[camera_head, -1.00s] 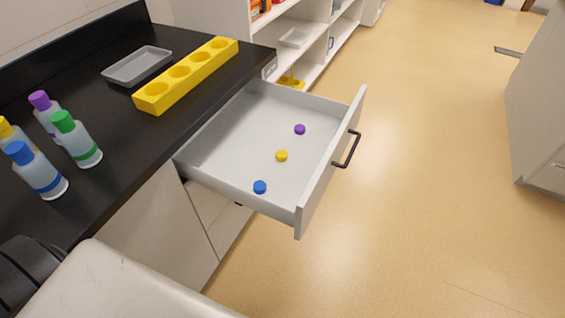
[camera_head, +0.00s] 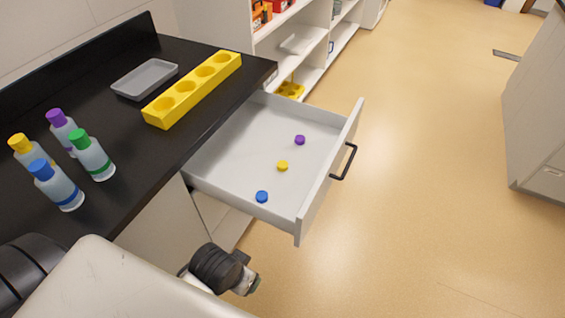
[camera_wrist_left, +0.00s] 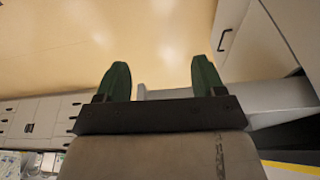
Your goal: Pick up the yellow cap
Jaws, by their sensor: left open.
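The loose yellow cap (camera_head: 282,166) lies on the floor of the open drawer (camera_head: 235,148), between a purple cap (camera_head: 300,140) and a blue cap (camera_head: 262,196). My left gripper (camera_head: 253,284) shows low in the head view, outside the drawer and on its near side, well apart from the cap. In the left wrist view its two green fingers (camera_wrist_left: 161,80) are spread with nothing between them. The cap does not show in the left wrist view. My right gripper is not in view.
Several capped bottles (camera_head: 92,155) stand on the black counter, one with a yellow top (camera_head: 18,142). A yellow rack (camera_head: 195,90) and a grey tray (camera_head: 145,79) sit behind them. The drawer front with its black handle (camera_head: 343,162) faces open floor.

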